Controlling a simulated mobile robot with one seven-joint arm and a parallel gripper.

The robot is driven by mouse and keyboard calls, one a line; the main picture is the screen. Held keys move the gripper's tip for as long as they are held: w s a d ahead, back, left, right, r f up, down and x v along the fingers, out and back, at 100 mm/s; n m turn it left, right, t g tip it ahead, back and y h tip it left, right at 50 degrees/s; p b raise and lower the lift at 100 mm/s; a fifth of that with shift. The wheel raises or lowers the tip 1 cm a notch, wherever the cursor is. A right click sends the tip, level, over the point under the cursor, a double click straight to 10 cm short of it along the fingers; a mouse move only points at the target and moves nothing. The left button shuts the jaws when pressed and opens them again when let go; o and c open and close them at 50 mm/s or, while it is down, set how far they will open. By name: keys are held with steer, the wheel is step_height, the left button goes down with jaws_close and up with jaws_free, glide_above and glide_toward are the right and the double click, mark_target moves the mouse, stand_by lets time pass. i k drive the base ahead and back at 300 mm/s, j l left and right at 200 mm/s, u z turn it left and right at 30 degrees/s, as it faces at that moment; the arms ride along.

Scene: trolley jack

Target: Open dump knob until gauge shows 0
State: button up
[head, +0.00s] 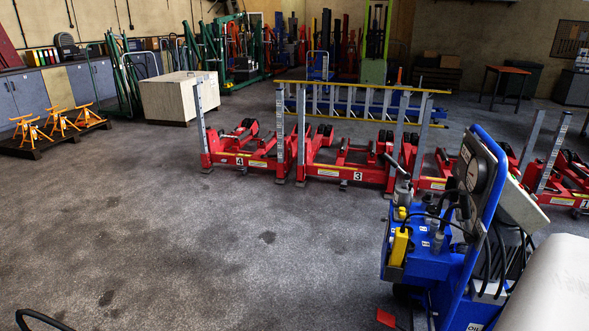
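A blue machine (428,275) stands at the lower right, with a tall tilted blue panel (488,190). Dark round parts (475,172) on the panel face left; they may be gauges, but they are seen at a steep angle and no reading can be made out. On the machine's top are small fittings, a grey cylinder (403,193) and a yellow part (399,246). I cannot tell which fitting is the dump knob. My gripper is not in view. A pale rounded surface at the lower right corner hides part of the machine's right side.
Red jacks (345,160) with upright grey posts stand in a row behind the machine. A pale crate (180,97) and orange stands on a dark pallet (58,140) are at the left. Black cables (497,262) hang at the machine's right. The floor (200,240) left of it is clear.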

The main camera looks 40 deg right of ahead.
mark_target(431, 209)
steer(key=z, duration=2.1)
steer(key=i+u, duration=0.45)
steer(key=i, duration=0.15)
steer(key=i+j+u, duration=0.1)
steer(key=i+u, duration=0.3)
steer(key=i+l+u, duration=0.1)
steer(key=i+u, duration=0.3)
steer(key=i, duration=0.15)
steer(key=i+u, duration=0.2)
steer(key=i, duration=1)
steer(key=i+j+z, duration=0.1)
steer(key=i+z, duration=0.3)
steer(key=i+j+z, duration=0.35)
steer(key=i, duration=0.2)
steer(key=i+z, duration=0.2)
steer(key=z, duration=0.2)
steer(key=i+j+z, duration=0.15)
steer(key=z, duration=0.2)
steer(key=i+j+z, duration=0.15)
steer(key=z, duration=0.25)
